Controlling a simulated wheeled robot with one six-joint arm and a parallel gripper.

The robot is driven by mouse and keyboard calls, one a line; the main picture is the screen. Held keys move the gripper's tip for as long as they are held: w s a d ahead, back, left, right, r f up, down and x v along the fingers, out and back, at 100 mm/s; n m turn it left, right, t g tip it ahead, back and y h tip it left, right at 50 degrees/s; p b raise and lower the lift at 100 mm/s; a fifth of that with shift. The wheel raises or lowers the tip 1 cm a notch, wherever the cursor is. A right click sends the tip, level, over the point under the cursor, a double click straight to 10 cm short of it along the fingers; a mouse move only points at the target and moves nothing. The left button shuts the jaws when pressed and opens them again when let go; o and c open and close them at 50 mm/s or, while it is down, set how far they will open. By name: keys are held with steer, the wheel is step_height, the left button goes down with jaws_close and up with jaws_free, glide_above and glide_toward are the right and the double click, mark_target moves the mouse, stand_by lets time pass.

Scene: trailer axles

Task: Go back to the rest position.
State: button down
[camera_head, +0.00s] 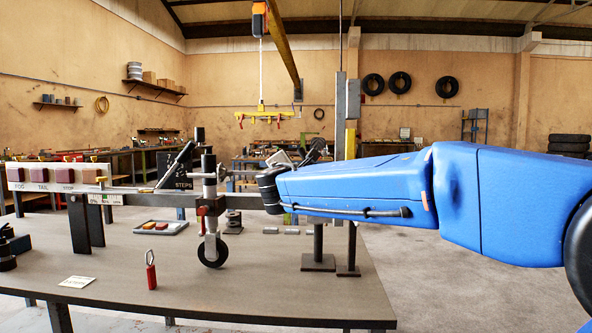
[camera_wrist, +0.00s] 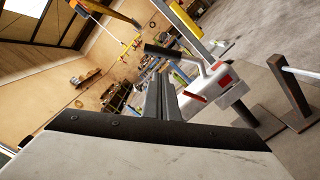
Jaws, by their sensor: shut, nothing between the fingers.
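My gripper (camera_wrist: 162,80) shows in the wrist view as two dark fingers side by side, shut and empty. In the head view my blue arm reaches in from the right, ending in a dark wrist joint above the bench; the fingers cannot be made out there. Beyond the fingers in the wrist view is a pale coupling-like part (camera_wrist: 212,82) with red patches and a dark lever. It looks apart from the fingers, though the gap is hard to judge.
A workbench (camera_head: 250,295) carries a jockey wheel (camera_head: 212,250), a red-handled pin (camera_head: 151,272), a small tray (camera_head: 161,228) and a lamp board (camera_head: 60,175). Dark stands (camera_head: 318,262) rise below my arm. A yellow hoist beam (camera_head: 264,114) hangs behind. Floor at right is clear.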

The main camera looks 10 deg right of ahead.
steer(key=s+d+f+m+g, duration=0.4)
steer(key=s+d+f+m, duration=0.25)
steer(key=s+f, duration=0.3)
steer(key=s+d+f+m+g, duration=0.45)
steer(key=s+d+f, duration=0.35)
steer(key=s, duration=0.3)
steer(key=s+a+f+m+g+y, duration=0.2)
steer(key=s+f+m, duration=0.3)
steer(key=s+f, duration=0.5)
steer(key=s+a+f+m+g+y, duration=0.1)
steer(key=s+a+f+m+y, duration=0.3)
steer(key=s+f, duration=0.6)
steer(key=s+a, duration=0.1)
steer(key=s, duration=0.2)
steer(key=shift+f+m+g+y, duration=0.2)
steer(key=shift+m+g+y, duration=0.1)
steer(key=shift+m+g, duration=0.1)
